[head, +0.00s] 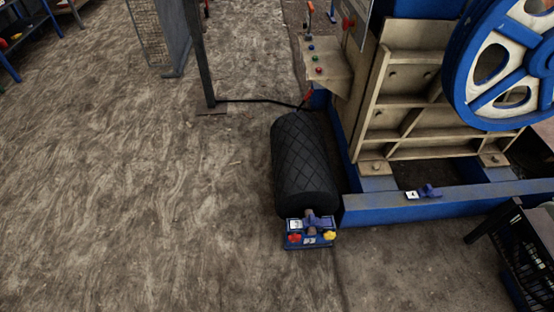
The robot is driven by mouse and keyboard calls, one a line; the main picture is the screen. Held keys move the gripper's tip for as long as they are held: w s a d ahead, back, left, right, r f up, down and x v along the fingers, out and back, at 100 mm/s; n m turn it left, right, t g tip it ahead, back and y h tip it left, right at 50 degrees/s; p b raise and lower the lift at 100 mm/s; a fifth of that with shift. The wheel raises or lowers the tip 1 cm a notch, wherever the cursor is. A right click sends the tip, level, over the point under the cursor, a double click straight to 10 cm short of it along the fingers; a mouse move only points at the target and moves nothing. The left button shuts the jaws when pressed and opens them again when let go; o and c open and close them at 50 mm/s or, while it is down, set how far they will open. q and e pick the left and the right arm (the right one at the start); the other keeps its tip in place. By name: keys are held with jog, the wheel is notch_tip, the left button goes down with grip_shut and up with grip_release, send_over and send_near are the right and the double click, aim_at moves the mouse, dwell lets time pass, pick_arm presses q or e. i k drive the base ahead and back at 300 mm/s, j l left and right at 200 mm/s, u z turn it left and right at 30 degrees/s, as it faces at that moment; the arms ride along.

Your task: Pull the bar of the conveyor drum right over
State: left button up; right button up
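The conveyor drum (303,160) is a black cylinder with a diamond-patterned cover, lying near the middle of the head view. At its near end is a blue bracket (311,240) with a purple-blue handle piece (318,221), a red knob (294,238) and a yellow knob (329,236). At its far end a thin dark rod (262,101) runs left to a post, and a small red-tipped piece (306,97) stands there. I cannot tell for certain which piece is the drum's bar. Neither of my grippers shows in this view.
The beige and blue crusher (408,95) with a blue wheel (506,64) stands right of the drum. A dark post (201,60) and a mesh panel (157,38) stand at the back left. A black crate (530,255) is at lower right. The floor at left is clear.

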aim_at(304, 182)
jog(key=i+j, duration=0.2)
jog(key=j, duration=0.15)
jog(key=i+j+z, duration=0.15)
jog(key=j, duration=0.2)
jog(key=i+j, duration=0.15)
jog(key=j, duration=0.2)
jog(key=i+j+z, duration=0.15)
jog(key=j, duration=0.25)
jog(key=i+j, duration=0.15)
jog(key=j, duration=0.25)
jog(key=i+j+z, duration=0.15)
jog(key=j, duration=0.2)
jog(key=i+j+z, duration=0.2)
jog(key=i+j, duration=0.3)
jog(key=i+j+z, duration=0.2)
jog(key=i+j, duration=0.4)
jog(key=i+j+z, duration=0.2)
jog(key=i+j, duration=0.3)
jog(key=j, duration=0.2)
jog(key=i+j+z, duration=0.1)
jog(key=i+j, duration=0.25)
jog(key=j, duration=0.15)
jog(key=i+j, duration=0.35)
jog(key=j, duration=0.2)
jog(key=l+z, duration=0.05)
